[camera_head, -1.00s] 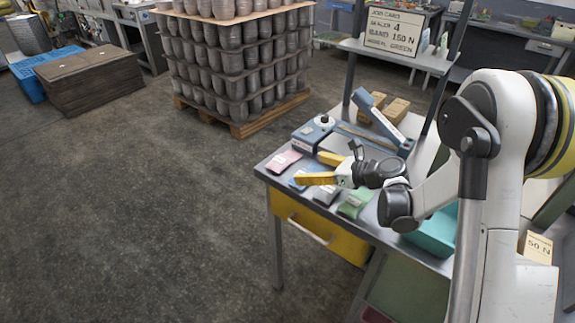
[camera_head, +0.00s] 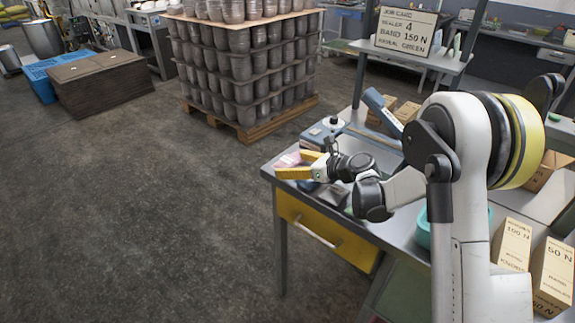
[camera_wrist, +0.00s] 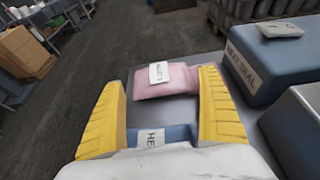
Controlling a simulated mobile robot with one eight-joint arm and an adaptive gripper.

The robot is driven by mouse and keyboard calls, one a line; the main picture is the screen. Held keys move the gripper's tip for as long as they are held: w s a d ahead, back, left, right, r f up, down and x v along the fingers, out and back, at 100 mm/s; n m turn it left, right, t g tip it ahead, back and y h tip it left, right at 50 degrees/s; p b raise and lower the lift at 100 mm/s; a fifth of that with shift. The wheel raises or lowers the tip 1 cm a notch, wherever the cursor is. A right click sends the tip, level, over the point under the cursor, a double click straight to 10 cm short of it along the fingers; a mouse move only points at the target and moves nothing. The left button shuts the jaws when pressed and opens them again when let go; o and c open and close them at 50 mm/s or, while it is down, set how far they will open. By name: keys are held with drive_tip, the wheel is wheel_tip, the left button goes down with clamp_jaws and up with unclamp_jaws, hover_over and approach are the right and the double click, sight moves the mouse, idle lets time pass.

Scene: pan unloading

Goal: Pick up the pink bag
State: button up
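The pink bag (camera_head: 285,160) lies near the left corner of the grey workbench (camera_head: 268,172), partly hidden by my fingers in the head view. In the wrist view the pink bag (camera_wrist: 178,84) lies flat with a white label, beyond and between my finger tips. My gripper (camera_head: 290,163) has its two yellow fingers spread, with nothing held. In the wrist view my gripper (camera_wrist: 161,77) frames the bag, one finger on each side. I cannot tell the height of the tips above the bench. A blue bag (camera_wrist: 178,132) with a white label shows nearer my palm.
A blue heat sealer (camera_wrist: 265,60) stands close to the right of my right finger in the wrist view. Labelled cartons (camera_head: 513,243) stand at the right. A teal bin (camera_head: 422,232) is behind my arm. A pallet of grey cups (camera_head: 250,70) stands beyond open floor.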

drive_tip(key=c, duration=1.1)
